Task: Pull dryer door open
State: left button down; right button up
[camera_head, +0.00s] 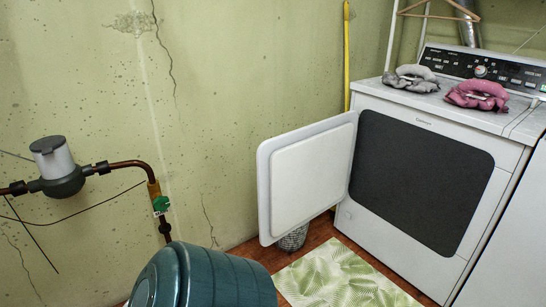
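The white dryer (365,213) stands at the right against the back wall. Its white door (305,178) is swung open to the left on the dryer's left side, with its padded inner face showing. The dark opening (420,175) in the dryer's front is uncovered. Neither of my grippers shows in the head view, so nothing of mine is seen touching the door.
A teal lidded bin (205,278) stands at the bottom, left of a green leaf-pattern mat (340,278) on the wooden floor. A wire basket (293,238) is partly hidden behind the door. Grey (411,78) and pink cloths (477,94) lie on the dryer. A pipe with a meter (58,168) runs along the left wall.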

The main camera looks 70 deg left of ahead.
aim_at(303, 172)
jog(key=u, duration=1.8)
jog(key=i, duration=0.85)
